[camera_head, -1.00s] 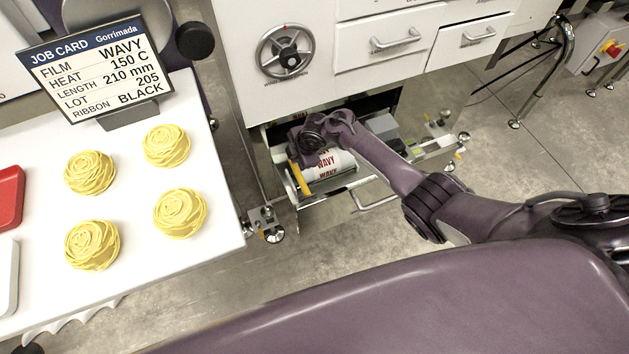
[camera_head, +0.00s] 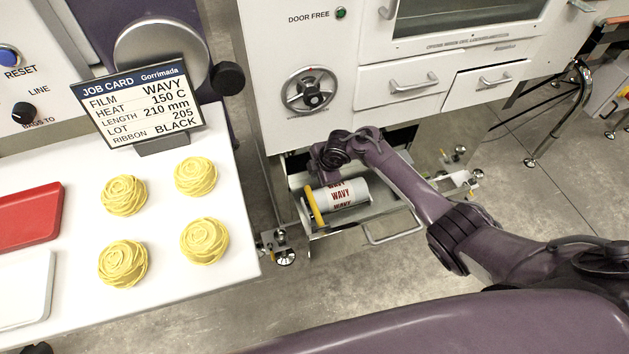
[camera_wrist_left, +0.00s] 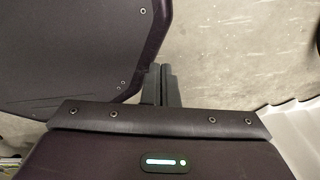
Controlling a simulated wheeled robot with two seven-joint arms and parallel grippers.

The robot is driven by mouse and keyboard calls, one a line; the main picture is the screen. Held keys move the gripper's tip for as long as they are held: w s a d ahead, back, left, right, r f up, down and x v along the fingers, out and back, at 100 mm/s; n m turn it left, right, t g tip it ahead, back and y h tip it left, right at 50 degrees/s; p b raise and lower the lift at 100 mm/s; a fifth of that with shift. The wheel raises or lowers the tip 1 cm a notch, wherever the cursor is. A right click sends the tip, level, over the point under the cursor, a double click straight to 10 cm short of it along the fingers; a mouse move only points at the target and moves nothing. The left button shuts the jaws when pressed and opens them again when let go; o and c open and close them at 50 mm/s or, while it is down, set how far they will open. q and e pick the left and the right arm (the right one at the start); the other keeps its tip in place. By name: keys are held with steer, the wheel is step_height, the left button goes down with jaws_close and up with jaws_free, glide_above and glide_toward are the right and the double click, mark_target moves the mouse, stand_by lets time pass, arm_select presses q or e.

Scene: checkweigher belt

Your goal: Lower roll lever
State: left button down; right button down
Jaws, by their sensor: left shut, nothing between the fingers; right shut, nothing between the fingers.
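A white film roll printed WAVY (camera_head: 343,195) lies in the low pulled-out drawer under the machine. A yellow upright bar (camera_head: 315,207) stands at the roll's left end; it looks like the roll lever, but I cannot tell its exact position. My right gripper (camera_head: 324,167) is above and behind the bar and the roll's left end. It is shut and holds nothing; its fingertips are hard to make out, and whether it touches the bar is unclear. My left gripper (camera_wrist_left: 165,82) is shut and empty above the grey floor in the left wrist view.
The pulled-out drawer has a metal loop handle (camera_head: 397,231) in front. A handwheel (camera_head: 310,90) and two closed drawers (camera_head: 401,90) are above. At left, a white table (camera_head: 165,248) carries yellow rosettes, a red tray (camera_head: 28,217) and a job card (camera_head: 140,105).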

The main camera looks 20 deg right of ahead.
step_height(320, 180, up, 7)
steer(key=d, duration=0.1)
steer(key=shift+d+p, duration=0.2)
steer(key=shift+p, duration=0.2)
steer(key=shift+a, duration=0.1)
